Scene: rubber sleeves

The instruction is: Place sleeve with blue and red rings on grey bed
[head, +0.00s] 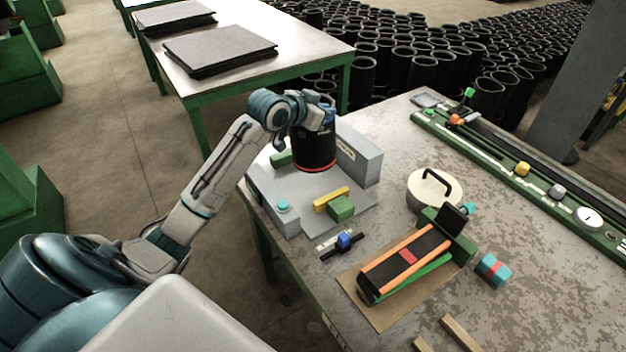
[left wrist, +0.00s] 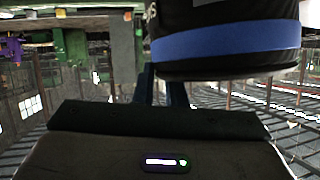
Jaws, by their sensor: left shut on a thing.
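The black sleeve (head: 314,148) has a red ring at its lower end and a blue ring near its top in the head view. My left gripper (head: 318,112) is shut on its upper part. The sleeve is upright over the grey bed (head: 308,187); I cannot tell whether it touches the bed. In the left wrist view the sleeve (left wrist: 222,45) fills the upper right, with its blue band and dark rim showing. The gripper's fingertips are partly hidden by the sleeve. My right gripper is not in view.
A grey block (head: 358,158) stands right of the bed; a green block (head: 341,208) and yellow bar (head: 331,200) are at its front. A lidded round pot (head: 432,190), an orange-black device (head: 405,262) and a green rail (head: 520,175) lie to the right.

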